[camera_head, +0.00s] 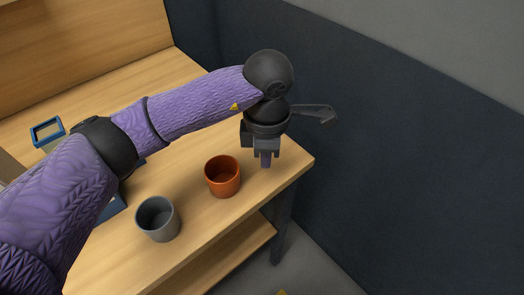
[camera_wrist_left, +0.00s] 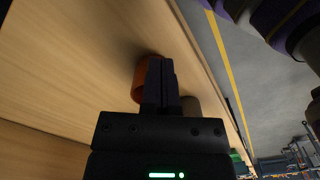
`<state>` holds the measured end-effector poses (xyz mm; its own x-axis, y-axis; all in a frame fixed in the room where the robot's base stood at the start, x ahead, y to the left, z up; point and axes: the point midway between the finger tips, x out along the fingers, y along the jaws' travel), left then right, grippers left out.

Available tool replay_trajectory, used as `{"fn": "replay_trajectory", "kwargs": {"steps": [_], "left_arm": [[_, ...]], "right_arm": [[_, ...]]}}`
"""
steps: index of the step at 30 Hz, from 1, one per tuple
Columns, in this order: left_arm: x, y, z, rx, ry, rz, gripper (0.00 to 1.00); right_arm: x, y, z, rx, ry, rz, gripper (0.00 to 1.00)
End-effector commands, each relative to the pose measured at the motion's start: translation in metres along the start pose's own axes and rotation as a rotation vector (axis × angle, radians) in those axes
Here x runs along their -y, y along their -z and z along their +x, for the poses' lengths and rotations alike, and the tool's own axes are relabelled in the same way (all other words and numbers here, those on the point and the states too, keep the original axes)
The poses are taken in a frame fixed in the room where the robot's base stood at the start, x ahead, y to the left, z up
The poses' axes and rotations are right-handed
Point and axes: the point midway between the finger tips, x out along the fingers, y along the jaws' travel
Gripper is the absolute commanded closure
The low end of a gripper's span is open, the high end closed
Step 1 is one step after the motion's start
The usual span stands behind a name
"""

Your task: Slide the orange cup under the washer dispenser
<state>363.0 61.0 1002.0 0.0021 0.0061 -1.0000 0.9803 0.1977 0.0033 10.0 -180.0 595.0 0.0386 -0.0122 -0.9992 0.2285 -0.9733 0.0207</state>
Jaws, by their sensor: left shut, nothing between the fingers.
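The orange cup (camera_head: 223,178) stands upright on the wooden table, near its front edge. My left gripper (camera_head: 266,161) points down just to the right of the orange cup, its fingers shut and empty. In the left wrist view the shut fingers (camera_wrist_left: 160,75) overlap part of the orange cup (camera_wrist_left: 141,78); I cannot tell whether they touch it. A blue-rimmed, open-topped part (camera_head: 48,130) stands behind my left arm and may be the top of the washer dispenser. My arm hides most of what is below it. My right gripper is not in view.
A grey cup (camera_head: 157,219) stands to the left of the orange cup, nearer the front edge; it also shows in the left wrist view (camera_wrist_left: 190,107). A blue piece (camera_head: 113,207) shows partly beneath my arm. The table (camera_head: 182,70) is clear behind my forearm.

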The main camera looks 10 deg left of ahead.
Motion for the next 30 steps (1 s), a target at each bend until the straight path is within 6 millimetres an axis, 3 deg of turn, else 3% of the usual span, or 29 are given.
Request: {"fn": "replay_trajectory", "kwargs": {"steps": [3, 9, 16, 30], "left_arm": [[0.001, -0.001, 0.030, 0.001, 0.007, 0.000, 1.00], [0.001, 0.002, 0.069, 0.002, 0.004, -0.001, 1.00], [0.001, 0.034, 0.064, 0.004, 0.003, 0.001, 1.00], [0.001, 0.043, 0.064, 0.004, 0.003, 0.000, 1.00]], "right_arm": [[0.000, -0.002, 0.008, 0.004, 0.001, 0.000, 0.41], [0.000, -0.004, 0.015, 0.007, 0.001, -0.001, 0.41], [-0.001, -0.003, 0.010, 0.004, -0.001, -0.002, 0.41], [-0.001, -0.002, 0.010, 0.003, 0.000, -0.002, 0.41]]}}
